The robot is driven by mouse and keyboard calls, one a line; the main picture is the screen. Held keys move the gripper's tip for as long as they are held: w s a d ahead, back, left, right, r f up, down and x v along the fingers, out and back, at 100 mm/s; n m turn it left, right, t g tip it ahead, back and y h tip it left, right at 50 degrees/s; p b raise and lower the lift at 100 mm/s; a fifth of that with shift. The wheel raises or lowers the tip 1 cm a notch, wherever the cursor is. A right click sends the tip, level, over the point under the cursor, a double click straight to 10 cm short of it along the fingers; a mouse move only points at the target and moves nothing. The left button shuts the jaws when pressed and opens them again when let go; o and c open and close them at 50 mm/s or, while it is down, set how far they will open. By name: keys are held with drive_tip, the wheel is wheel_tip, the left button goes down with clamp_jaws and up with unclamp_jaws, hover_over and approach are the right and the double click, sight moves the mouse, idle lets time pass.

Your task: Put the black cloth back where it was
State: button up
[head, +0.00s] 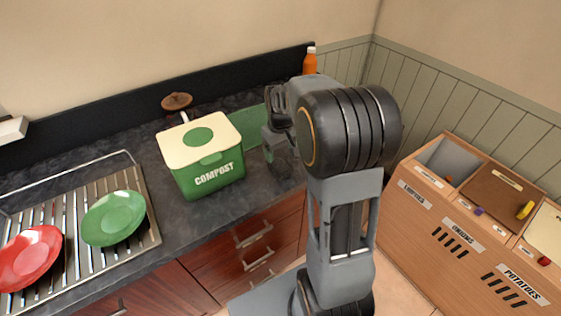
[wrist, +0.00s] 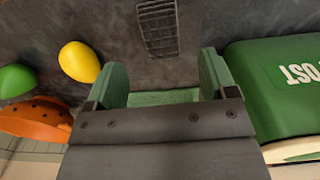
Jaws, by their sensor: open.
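A flat dark rectangle with a grid pattern (wrist: 158,28) lies on the counter at the top of the wrist view. It may be the black cloth, but I cannot tell for certain. I cannot make it out in the head view. My gripper (wrist: 163,82) is open, with its two green-faced fingers apart and nothing held between them. The dark rectangle lies beyond the fingertips, apart from them. In the head view my gripper (head: 277,145) is over the counter, right of the compost bin, and my arm hides the counter behind it.
The green compost bin (head: 209,175) stands close beside my gripper; it also shows in the wrist view (wrist: 270,90). A yellow fruit (wrist: 79,61), a green round thing (wrist: 15,80) and an orange spotted thing (wrist: 35,118) lie opposite. A rack (head: 150,235) holds plates.

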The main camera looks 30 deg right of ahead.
sight(281, 166)
drive_tip(key=s+a+r+t, duration=0.1)
drive_tip(key=s+a+r, duration=0.35)
drive_tip(key=r, duration=0.25)
drive_tip(key=s+a+m+t, duration=0.1)
drive_tip(key=s+a+t, duration=0.2)
drive_tip(key=s, duration=0.8)
drive_tip(key=shift+a+f, duration=0.2)
drive_tip(key=shift+a, duration=0.75)
drive_tip(key=shift+s, duration=0.1)
